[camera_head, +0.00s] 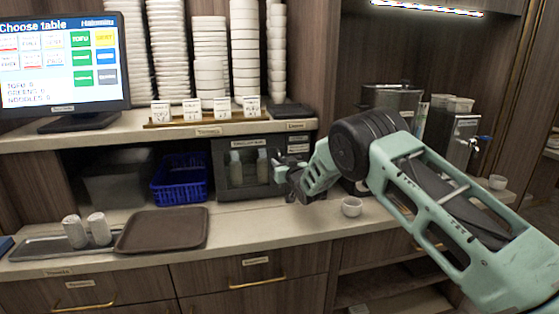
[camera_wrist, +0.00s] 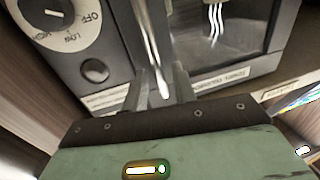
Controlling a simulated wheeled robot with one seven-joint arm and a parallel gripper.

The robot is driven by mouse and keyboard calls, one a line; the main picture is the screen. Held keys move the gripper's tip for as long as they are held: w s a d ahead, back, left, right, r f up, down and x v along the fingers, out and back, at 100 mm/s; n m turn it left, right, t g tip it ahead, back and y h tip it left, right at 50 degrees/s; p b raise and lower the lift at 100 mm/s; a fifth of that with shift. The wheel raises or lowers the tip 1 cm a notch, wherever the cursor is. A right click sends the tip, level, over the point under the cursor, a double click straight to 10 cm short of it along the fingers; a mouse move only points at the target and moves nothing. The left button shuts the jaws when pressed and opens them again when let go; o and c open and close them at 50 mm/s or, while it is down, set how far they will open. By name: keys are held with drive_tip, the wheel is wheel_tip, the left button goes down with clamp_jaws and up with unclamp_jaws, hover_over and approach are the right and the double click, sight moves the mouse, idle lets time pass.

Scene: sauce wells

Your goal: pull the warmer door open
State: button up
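The warmer (camera_head: 222,178) is a dark box with a glass front on the counter; pale containers show behind the glass. In the wrist view its glass door (camera_wrist: 236,28) is at upper right and looks shut. A shiny bar handle (camera_wrist: 151,40) runs along the door's edge beside the control panel. My gripper (camera_wrist: 167,80) is at the handle, with one finger on each side of the bar's end. The fingers stand apart, and a narrow gap shows beside the bar. In the head view my gripper (camera_head: 283,178) is in front of the warmer's right side, its fingertips hard to make out.
The control panel with a dial (camera_wrist: 48,12) and a dark knob (camera_wrist: 95,70) is close beside my fingers. A brown tray (camera_head: 165,230) and a blue basket (camera_head: 180,182) are to the left.

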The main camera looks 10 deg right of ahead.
drive_tip(key=shift+w+a, duration=0.1)
drive_tip(key=shift+w, duration=0.4)
clamp_jaws()
